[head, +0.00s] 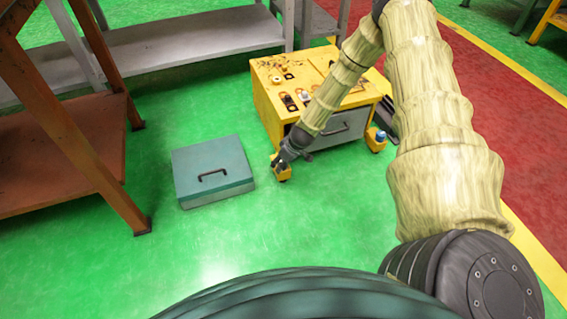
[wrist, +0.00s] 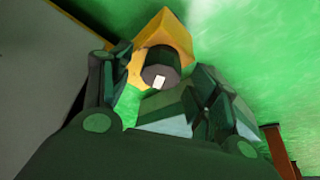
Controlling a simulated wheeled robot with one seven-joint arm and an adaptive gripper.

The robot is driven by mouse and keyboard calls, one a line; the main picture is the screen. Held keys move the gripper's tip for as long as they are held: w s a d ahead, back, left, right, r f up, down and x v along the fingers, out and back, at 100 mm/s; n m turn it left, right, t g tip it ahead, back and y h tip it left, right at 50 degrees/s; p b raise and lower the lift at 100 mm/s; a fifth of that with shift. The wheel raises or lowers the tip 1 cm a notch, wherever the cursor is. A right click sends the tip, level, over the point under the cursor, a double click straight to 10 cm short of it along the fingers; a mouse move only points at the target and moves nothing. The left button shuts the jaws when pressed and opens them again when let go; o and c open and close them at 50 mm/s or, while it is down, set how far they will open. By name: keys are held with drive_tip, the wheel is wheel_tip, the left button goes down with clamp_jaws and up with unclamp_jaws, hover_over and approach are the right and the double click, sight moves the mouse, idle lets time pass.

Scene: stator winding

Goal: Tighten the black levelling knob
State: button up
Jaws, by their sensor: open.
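The black levelling knob (wrist: 160,64) shows in the wrist view as a dark round cylinder with a small white mark on its end. It sits against a yellow foot block (wrist: 168,35), which is also at the yellow cabinet's front left corner in the head view (head: 283,175). My gripper (head: 282,161) is right at this block in the head view and hides most of the knob. In the wrist view my open gripper (wrist: 158,72) has one finger to the left of the knob and one to the right. I cannot tell whether either finger touches it.
The yellow cabinet (head: 262,100) has small parts on top and a grey drawer. A second foot with a blue knob (head: 380,136) stands at its right corner. A teal case (head: 213,167) lies on the green floor to the left. An orange-framed rack (head: 60,150) stands further left.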

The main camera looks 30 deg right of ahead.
drive_tip(key=shift+c, duration=0.4)
drive_tip(key=c, duration=1)
drive_tip(key=shift+o, duration=0.2)
drive_tip(key=shift+r+m+p, duration=0.1)
drive_tip(key=shift+m+p, duration=0.3)
drive_tip(key=shift+p, duration=0.2)
